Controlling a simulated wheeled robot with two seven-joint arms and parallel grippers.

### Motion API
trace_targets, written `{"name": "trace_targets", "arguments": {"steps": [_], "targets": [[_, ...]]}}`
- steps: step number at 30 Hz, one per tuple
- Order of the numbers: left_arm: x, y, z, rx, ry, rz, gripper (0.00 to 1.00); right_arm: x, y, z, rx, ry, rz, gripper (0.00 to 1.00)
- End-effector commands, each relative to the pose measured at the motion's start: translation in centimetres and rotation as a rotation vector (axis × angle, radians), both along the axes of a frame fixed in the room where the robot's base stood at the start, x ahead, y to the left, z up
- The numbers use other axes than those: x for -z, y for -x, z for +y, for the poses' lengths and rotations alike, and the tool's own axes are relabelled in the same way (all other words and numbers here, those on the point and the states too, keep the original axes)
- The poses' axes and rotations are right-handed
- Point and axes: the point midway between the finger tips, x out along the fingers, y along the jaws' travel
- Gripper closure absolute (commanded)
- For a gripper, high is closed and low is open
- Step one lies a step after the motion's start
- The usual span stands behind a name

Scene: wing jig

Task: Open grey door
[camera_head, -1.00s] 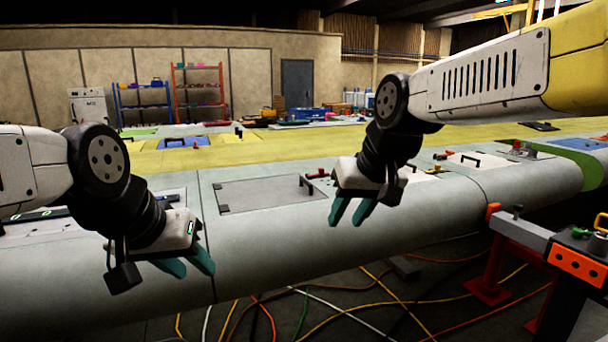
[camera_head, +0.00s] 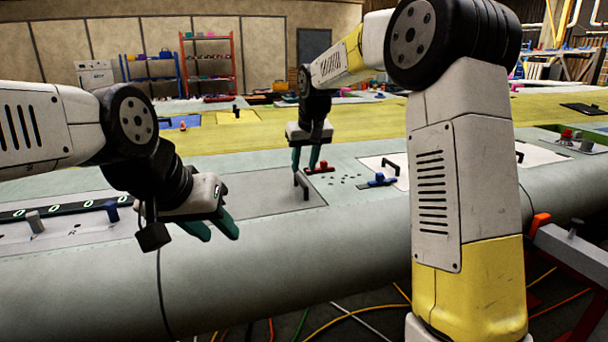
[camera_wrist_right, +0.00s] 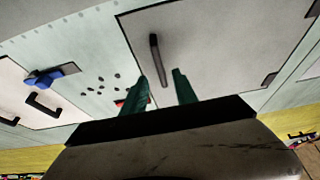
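The grey door (camera_head: 255,197) is a flat panel in the wing's upper surface, lying shut. Its dark bar handle (camera_head: 301,187) stands near its right end. My right gripper (camera_head: 304,170) is open and points down just behind the handle. In the right wrist view the grey door (camera_wrist_right: 220,45) fills the upper right. There the handle (camera_wrist_right: 156,55) lies ahead of the open fingers (camera_wrist_right: 160,76), its lower end between them in the picture. I cannot tell whether they touch it. My left gripper (camera_head: 218,232) is open and empty in front of the wing's near edge.
A red latch (camera_head: 320,168) sits beside the door's right end, a blue latch (camera_head: 380,180) further right by a white panel (camera_head: 405,168) with a dark handle. A panel with knobs (camera_head: 70,222) lies left. My right arm covers the right middle. Cables lie on the floor.

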Motion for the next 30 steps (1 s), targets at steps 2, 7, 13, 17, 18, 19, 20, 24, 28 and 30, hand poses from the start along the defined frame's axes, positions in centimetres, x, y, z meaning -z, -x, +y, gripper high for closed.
{"name": "trace_targets", "arguments": {"steps": [2,7,13,17,18,19,20,24,28,30], "targets": [[0.0,0.0,0.0,0.0,0.0,0.0,0.64,1.4,-0.5,0.1,0.001,0.001,0.004,0.65],[0.0,0.0,0.0,0.0,0.0,0.001,0.64,3.7,-1.4,0.4,0.001,0.001,0.003,0.65],[0.0,0.0,0.0,0.0,0.0,0.001,0.64,4.8,-1.8,0.5,0.001,0.0,0.0,0.65],[0.0,0.0,0.0,0.0,0.0,0.001,0.64,4.8,-1.9,0.5,0.001,0.0,0.0,0.65],[0.0,0.0,0.0,0.0,0.0,0.001,0.64,4.8,-1.9,0.5,0.001,0.0,0.0,0.65],[0.0,0.0,0.0,0.0,0.0,0.001,0.64,4.8,-1.9,0.5,0.001,0.0,0.0,0.65],[0.0,0.0,0.0,0.0,0.0,0.001,0.64,4.8,-1.9,0.5,0.001,0.0,0.0,0.65],[0.0,0.0,0.0,0.0,0.0,0.001,0.64,4.8,-1.9,0.5,0.001,0.0,0.0,0.91],[0.0,0.0,0.0,0.0,0.0,0.001,0.64,4.8,-1.9,0.5,0.001,0.0,0.0,1.0],[0.0,0.0,0.0,0.0,0.0,0.001,0.64,4.8,-1.9,0.5,0.001,0.0,0.0,1.0]]}}
